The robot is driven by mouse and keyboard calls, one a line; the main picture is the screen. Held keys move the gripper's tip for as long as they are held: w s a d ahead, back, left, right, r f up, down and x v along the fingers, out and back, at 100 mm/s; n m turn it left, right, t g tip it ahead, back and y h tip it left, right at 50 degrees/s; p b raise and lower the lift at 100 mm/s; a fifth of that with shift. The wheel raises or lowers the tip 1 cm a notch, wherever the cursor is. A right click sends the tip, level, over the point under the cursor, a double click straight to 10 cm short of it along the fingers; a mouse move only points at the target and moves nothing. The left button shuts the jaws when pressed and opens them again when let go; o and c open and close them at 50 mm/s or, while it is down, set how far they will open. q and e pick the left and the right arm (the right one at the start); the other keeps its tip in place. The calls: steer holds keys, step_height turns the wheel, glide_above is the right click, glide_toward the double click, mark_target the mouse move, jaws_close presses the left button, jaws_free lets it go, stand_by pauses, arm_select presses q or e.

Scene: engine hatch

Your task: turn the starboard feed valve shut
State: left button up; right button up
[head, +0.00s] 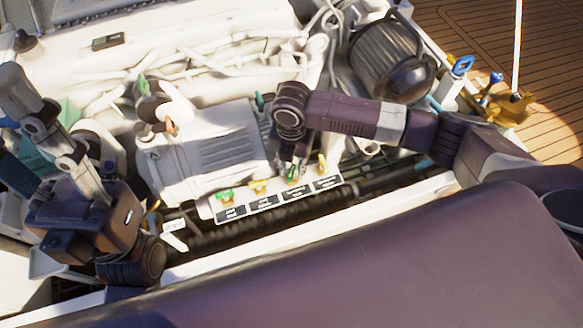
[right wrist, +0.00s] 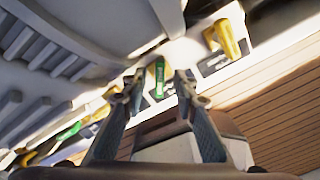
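A row of small valve handles stands above black label plates (head: 263,203) in the head view: green (head: 225,196), yellow (head: 259,186), green (head: 293,173) and yellow (head: 322,162). The label text is too small to read surely, so I cannot tell which is the starboard feed valve. My right gripper (head: 289,162) points down at the third handle, the right-hand green one. In the right wrist view this green handle (right wrist: 159,76) shows between the two spread fingertips (right wrist: 160,86); contact cannot be told. My left arm (head: 90,215) is at the left; its fingers cannot be made out.
A ribbed grey engine cover (head: 215,150) lies behind the valves. A dark hose (head: 260,228) runs in front of them. A round ribbed drum (head: 388,60) stands at the back right. The neighbouring yellow handle (right wrist: 229,38) is close to my right gripper.

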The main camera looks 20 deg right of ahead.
jaws_close()
